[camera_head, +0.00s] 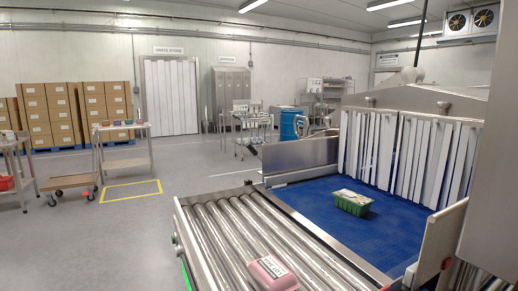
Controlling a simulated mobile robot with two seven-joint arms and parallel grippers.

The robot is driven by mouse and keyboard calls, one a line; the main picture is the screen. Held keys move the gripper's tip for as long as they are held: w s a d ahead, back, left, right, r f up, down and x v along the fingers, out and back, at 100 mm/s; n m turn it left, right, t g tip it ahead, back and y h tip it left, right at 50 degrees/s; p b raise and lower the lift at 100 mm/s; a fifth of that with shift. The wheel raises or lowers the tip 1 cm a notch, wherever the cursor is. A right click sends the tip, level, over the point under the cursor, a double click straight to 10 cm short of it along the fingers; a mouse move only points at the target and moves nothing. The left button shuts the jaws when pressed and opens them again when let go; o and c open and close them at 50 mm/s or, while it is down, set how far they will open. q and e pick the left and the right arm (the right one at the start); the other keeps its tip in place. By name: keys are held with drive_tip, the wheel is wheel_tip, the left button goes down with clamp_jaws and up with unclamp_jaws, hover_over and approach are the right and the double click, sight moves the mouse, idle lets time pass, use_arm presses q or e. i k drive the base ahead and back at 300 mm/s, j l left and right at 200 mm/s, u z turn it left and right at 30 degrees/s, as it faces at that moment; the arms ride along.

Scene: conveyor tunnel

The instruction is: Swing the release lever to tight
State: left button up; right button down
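I cannot make out a release lever for certain in the head view. A small red part (446,263) shows by the metal side guard (441,240) at the lower right, but it is too small to tell what it is. The conveyor tunnel (425,98) stands at the right, with white strip curtains (384,150) over its mouth and a blue belt (316,213) running into it. Neither of my grippers is in view.
A green packed tray (352,202) sits on the blue belt before the curtains. A pink labelled tray (272,273) lies on the roller conveyor (228,232). Carts (124,150), stacked boxes (48,115) and a blue drum (288,125) stand farther back. Grey floor at left is largely clear.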

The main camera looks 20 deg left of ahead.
sight(248, 146)
drive_tip(key=i+j+z, duration=0.1)
drive_tip(key=j+z, duration=0.15)
drive_tip(key=j, duration=0.25)
drive_tip(key=j+z, duration=0.2)
drive_tip(key=j, duration=0.3)
drive_tip(key=j+z, duration=0.25)
drive_tip(key=j, duration=0.3)
drive_tip(key=j+z, duration=0.25)
drive_tip(key=j, duration=0.3)
drive_tip(key=j+z, duration=0.2)
drive_tip(key=j, duration=0.3)
drive_tip(key=k+j+z, duration=0.25)
drive_tip(key=j, duration=0.25)
drive_tip(key=k+j+z, duration=0.1)
drive_tip(key=j+z, duration=0.15)
drive_tip(key=j, duration=0.25)
drive_tip(key=k+j+z, duration=0.2)
drive_tip(key=j, duration=0.25)
